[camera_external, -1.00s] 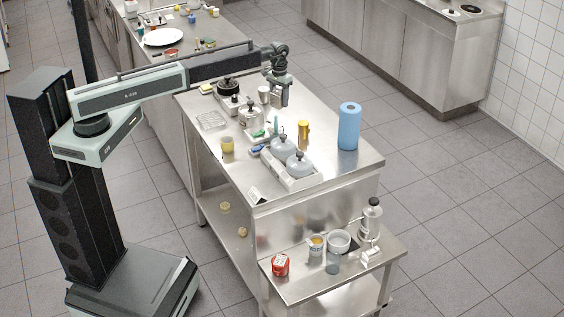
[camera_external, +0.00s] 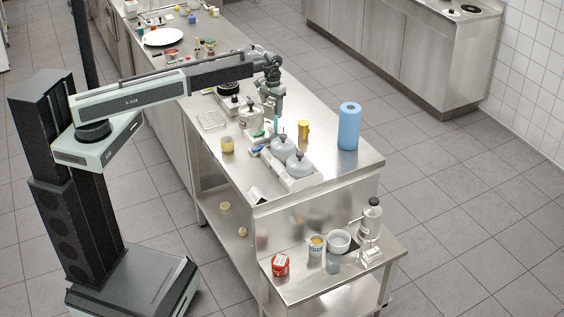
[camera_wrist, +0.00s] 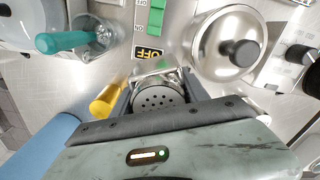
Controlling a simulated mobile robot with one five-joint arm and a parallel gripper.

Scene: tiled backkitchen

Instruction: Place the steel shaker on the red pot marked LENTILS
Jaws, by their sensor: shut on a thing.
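My gripper (camera_wrist: 158,88) is shut on the steel shaker (camera_wrist: 160,101), whose round perforated top faces the camera in the wrist view. In the external view my gripper (camera_external: 271,108) hangs over the middle of the steel bench, beside the lidded pot; the shaker is small and hard to make out there. A red pot (camera_external: 280,264) with a pale label stands on the low front shelf, at its left end. Its lettering is too small to read. Nothing visible stands on its top.
The steel bench (camera_external: 330,172) holds a lidded pot (camera_wrist: 228,45), a teal-handled tool (camera_wrist: 75,40) in a glass, a yellow item (camera_wrist: 106,101), grey containers in a white tray and a blue roll (camera_external: 349,126). Cups and a bottle (camera_external: 371,215) crowd the low shelf right of the red pot.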

